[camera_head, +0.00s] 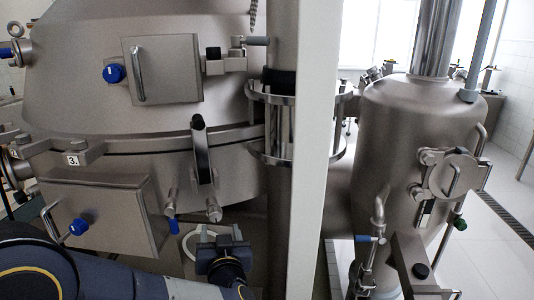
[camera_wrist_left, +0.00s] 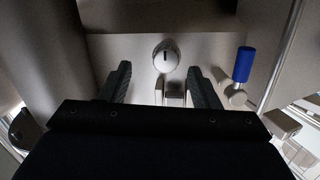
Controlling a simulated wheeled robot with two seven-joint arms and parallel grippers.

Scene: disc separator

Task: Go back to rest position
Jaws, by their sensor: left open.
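My left gripper (camera_head: 223,234) is low in the head view, in front of the lower part of the large steel separator (camera_head: 95,75). Its dark jaws are apart. In the left wrist view the two black fingers of the left gripper (camera_wrist_left: 159,68) stand apart with nothing held between them. Beyond them are a round silver knob (camera_wrist_left: 166,58) and a small metal fitting (camera_wrist_left: 173,92), which look clear of the fingers. My right gripper is not in view.
A blue-handled valve (camera_wrist_left: 243,65) is right of the fingers. Two square hatches (camera_head: 165,68) (camera_head: 100,215) with blue knobs are on the separator. A white post (camera_head: 316,150) and a steel tank (camera_head: 415,130) stand to the right. Floor (camera_head: 500,235) shows at far right.

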